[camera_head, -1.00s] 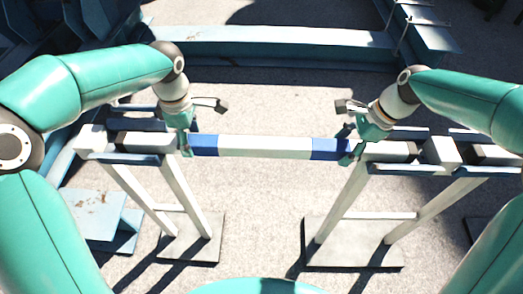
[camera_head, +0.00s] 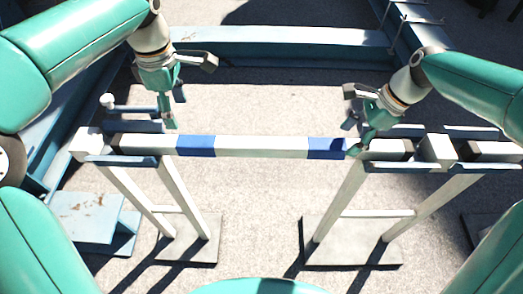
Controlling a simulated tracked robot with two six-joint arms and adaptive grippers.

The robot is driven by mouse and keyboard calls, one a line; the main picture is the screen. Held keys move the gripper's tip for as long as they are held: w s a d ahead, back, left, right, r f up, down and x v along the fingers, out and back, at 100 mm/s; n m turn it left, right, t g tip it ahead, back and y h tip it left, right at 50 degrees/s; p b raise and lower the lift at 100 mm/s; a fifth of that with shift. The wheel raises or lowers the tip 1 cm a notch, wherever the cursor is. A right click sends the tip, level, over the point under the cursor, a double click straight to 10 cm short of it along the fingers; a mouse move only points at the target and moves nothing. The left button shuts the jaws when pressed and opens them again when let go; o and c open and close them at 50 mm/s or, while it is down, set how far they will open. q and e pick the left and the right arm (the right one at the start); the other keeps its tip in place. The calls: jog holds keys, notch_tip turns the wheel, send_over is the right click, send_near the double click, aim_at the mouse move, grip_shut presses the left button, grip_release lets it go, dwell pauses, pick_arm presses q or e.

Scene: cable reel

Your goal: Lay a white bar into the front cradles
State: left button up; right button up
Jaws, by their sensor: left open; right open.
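The white bar (camera_head: 262,146) with two blue bands and dark ends lies level across the two stands. Its left end lies at the left front cradle (camera_head: 125,161), and its right end lies at the right front cradle (camera_head: 408,168). How deep the ends sit is hard to tell. My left gripper (camera_head: 173,106) is open and empty, above and just behind the bar near the left blue band. My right gripper (camera_head: 355,137) is open at the bar beside the right blue band; whether it touches the bar is unclear.
A white block (camera_head: 438,150) stands at the right stand. Light stand legs (camera_head: 340,203) rest on flat plates on the gravel. A long blue beam (camera_head: 280,38) lies behind. Gravel between the stands is clear.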

jog(key=v, duration=0.7)
jog(key=shift+d+r, duration=0.25)
jog(key=shift+r, duration=0.1)
